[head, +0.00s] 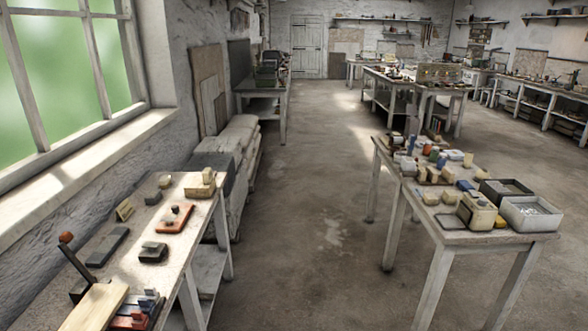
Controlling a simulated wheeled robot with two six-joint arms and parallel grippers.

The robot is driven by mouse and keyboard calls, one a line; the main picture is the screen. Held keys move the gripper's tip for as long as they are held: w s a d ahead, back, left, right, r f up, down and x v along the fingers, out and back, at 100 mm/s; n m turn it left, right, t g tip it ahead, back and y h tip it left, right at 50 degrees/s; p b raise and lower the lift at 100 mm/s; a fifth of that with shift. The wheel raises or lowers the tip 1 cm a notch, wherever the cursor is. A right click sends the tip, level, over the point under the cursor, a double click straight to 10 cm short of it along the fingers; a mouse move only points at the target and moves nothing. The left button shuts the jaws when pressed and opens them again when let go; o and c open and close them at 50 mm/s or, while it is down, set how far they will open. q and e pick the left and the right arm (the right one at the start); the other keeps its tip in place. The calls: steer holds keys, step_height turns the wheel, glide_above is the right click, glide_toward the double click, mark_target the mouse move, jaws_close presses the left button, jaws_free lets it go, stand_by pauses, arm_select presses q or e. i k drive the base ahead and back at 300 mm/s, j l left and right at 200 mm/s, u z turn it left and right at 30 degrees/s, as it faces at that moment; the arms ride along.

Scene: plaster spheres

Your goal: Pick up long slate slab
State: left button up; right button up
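A long, flat, dark grey slab (101,246), which looks like the long slate slab, lies on the left table (205,222). It is on the window side of the tabletop, with bare tabletop around it. A dark rod with a reddish ball on its end (75,257) slants up just in front of it. Neither of my grippers shows in the head view.
Near the slab are a small dark block (153,251), a reddish tray (174,219) and a pale board (95,307). A cluttered table (480,238) stands at the right, with open boxes (531,213). The floor (310,220) between the tables is clear.

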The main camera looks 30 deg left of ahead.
mark_target(108, 246)
steer(key=i+u, duration=0.8)
steer(key=i, duration=0.2)
steer(key=i+l+u, duration=0.8)
steer(key=i+j, duration=0.1)
